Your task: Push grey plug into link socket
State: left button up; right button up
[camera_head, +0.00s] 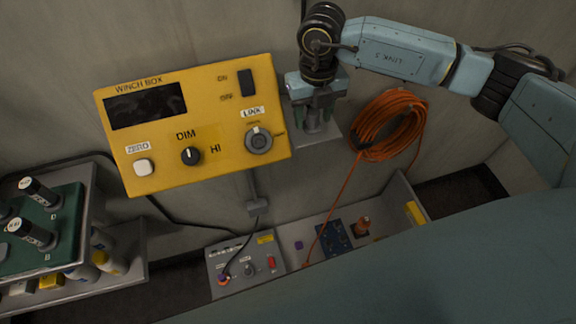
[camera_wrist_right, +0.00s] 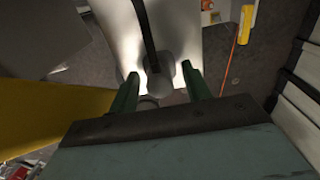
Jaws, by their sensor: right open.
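The right gripper (camera_head: 315,122) points down just right of the yellow winch box, in front of a pale bracket on the wall. It is open. In the right wrist view the two green fingertips (camera_wrist_right: 160,82) stand apart, on either side of a rounded grey piece with a dark strip, which looks like the grey plug (camera_wrist_right: 157,86). I cannot tell whether they touch it. The round grey link socket (camera_head: 258,141), under a LINK label, is on the right of the winch box face (camera_head: 222,150). My left gripper is not in view.
A coiled orange cable (camera_head: 388,125) hangs right of the gripper. Below the winch box are a small grey block (camera_head: 259,206) on a cable and a grey control box (camera_head: 245,264). The wall around the winch box is mostly clear.

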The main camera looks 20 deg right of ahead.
aim_at(313, 112)
jog(key=shift+c, duration=0.5)
grip_shut()
jog(key=shift+r, duration=0.1)
jog(key=shift+r+p, duration=1.95)
jog(key=shift+r, duration=1)
